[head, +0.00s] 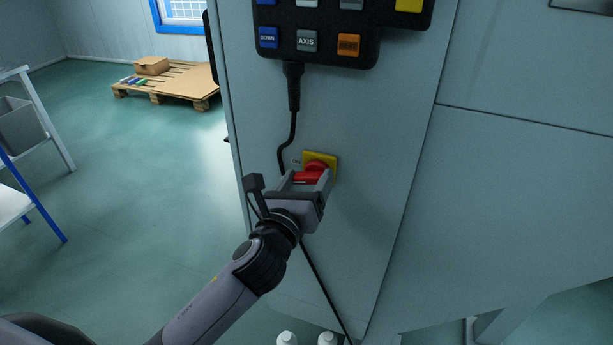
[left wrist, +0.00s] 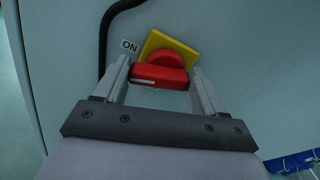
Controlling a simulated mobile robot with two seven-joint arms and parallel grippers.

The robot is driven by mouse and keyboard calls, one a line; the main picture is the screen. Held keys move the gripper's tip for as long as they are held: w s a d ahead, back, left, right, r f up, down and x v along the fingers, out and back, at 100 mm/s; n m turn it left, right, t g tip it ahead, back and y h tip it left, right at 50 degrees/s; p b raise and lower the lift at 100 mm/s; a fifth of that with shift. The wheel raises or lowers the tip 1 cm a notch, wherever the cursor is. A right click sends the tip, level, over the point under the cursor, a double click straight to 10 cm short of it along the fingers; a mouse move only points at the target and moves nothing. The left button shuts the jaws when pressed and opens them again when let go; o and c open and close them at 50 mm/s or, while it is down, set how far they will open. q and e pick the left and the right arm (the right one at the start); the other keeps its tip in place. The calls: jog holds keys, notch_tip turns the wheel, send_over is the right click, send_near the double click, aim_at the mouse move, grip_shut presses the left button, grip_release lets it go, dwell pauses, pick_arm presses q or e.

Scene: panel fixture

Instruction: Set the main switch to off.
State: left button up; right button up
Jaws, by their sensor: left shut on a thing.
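The main switch (head: 317,168) is a red rotary handle on a yellow plate, set low on the grey cabinet front. In the left wrist view the switch (left wrist: 168,60) shows its red handle lying crosswise between my fingers, with a pale mark on its left part. An "ON" label (left wrist: 129,46) sits at the plate's left corner. My left gripper (head: 309,179) is at the switch, its two fingers on either side of the red handle and shut on it. In the left wrist view the fingers (left wrist: 160,80) flank the handle's ends. My right gripper is not in view.
A black control pendant (head: 315,30) with coloured buttons hangs above the switch, and its cable (head: 294,120) runs down close to the switch's left side. A wooden pallet (head: 170,82) and a table (head: 30,120) stand to the left. Open floor lies between them and the cabinet.

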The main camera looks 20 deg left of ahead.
pick_arm(q)
jog(key=n+p, duration=0.1)
jog(key=n, duration=0.2)
jog(key=shift+f+n, duration=0.1)
jog(key=shift+n, duration=0.3)
jog(key=n, duration=0.3)
jog(key=shift+f+n, duration=0.15)
jog(key=shift+n, duration=0.15)
jog(key=n, duration=0.4)
jog(key=shift+d+f, duration=0.1)
jog(key=shift+f, duration=0.05)
jog(key=shift+d+n+p, duration=0.1)
jog(key=shift+n+p, duration=0.2)
jog(key=shift+n, duration=1.4)
jog(key=o, duration=1)
jog(key=shift+o, duration=0.2)
jog(key=shift+s, duration=0.1)
